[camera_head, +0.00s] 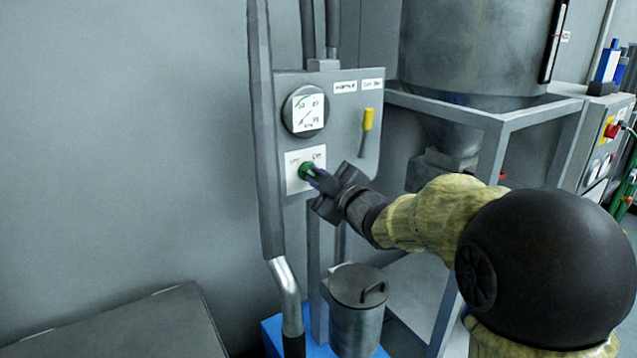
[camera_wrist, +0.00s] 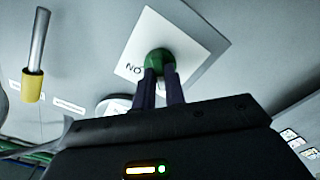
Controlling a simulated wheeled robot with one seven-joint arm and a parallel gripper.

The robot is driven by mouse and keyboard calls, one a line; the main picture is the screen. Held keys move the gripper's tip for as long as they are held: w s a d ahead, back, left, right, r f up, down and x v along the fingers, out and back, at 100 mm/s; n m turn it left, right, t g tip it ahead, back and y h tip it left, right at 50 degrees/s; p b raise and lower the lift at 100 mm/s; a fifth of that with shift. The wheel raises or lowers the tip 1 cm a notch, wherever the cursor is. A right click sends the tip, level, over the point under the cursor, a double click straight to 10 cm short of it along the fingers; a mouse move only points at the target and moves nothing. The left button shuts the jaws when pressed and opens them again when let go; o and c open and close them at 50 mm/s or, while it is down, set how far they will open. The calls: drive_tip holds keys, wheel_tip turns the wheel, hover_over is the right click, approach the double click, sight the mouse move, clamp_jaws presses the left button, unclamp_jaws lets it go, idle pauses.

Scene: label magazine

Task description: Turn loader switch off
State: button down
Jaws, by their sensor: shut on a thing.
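The loader switch (camera_head: 306,171) is a green rotary knob on a white label plate (camera_head: 293,183) with OFF/ON-type lettering, on the grey panel (camera_head: 372,92). My gripper (camera_head: 311,174) comes from the lower right and is shut on the green knob. In the wrist view the two dark fingers (camera_wrist: 159,88) sit on the knob (camera_wrist: 159,59), and the white plate (camera_wrist: 180,30) shows around it. The fingers hide part of the knob and some lettering, so its exact setting cannot be read.
A round gauge (camera_head: 305,111) and a yellow-handled lever (camera_head: 367,120) are on the same panel; the lever also shows in the wrist view (camera_wrist: 33,86). A grey pipe (camera_head: 266,130) runs down the panel's left side. A lidded metal pot (camera_head: 357,318) stands below. A framed hopper (camera_head: 470,45) is at right.

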drive_tip(key=shift+f, duration=0.15)
drive_tip(key=c, duration=1.5)
unclamp_jaws()
drive_tip(key=shift+w, duration=0.1)
drive_tip(key=shift+o, duration=0.2)
drive_tip(key=shift+d, duration=0.1)
drive_tip(key=v, duration=1.7)
drive_tip(key=shift+d, duration=0.15)
